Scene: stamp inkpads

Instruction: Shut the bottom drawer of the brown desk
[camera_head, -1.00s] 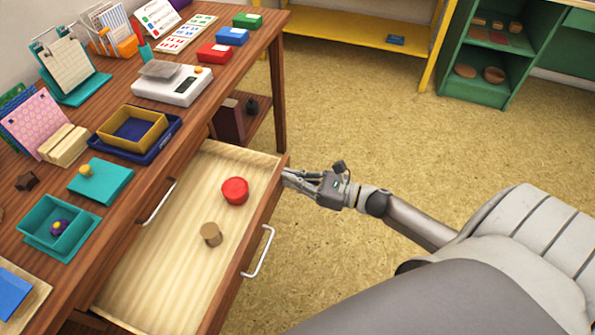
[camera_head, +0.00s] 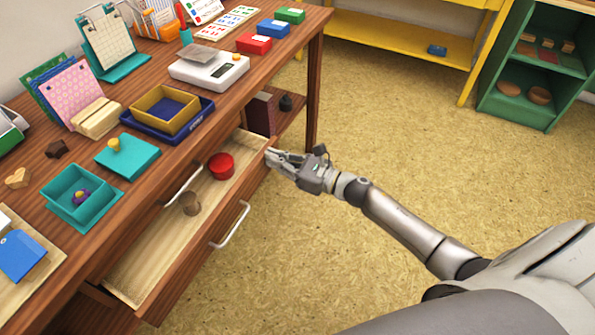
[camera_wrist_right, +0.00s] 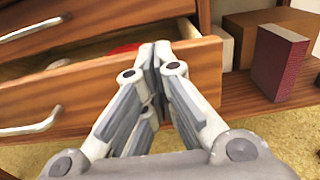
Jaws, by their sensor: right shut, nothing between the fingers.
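The brown desk (camera_head: 258,84) runs along the left of the head view. Its bottom drawer (camera_head: 150,262) is partly open, with a silver handle (camera_head: 232,226) on its front. Inside lie a red round container (camera_head: 221,166) and a brown cylinder (camera_head: 190,204). My right gripper (camera_head: 270,156) is shut and empty, its fingertips at the far end of the drawer front. In the right wrist view the shut fingertips (camera_wrist_right: 155,50) are against or very close to the drawer front (camera_wrist_right: 90,88); exact contact is hard to tell. My left gripper is not in view.
A shut upper drawer's handle (camera_head: 184,186) sits above the open one. A low shelf with a dark red block (camera_wrist_right: 278,62) is beside the drawer. A yellow shelf (camera_head: 400,38) and green cabinet (camera_head: 530,75) stand at the back. The floor (camera_head: 400,150) between is clear.

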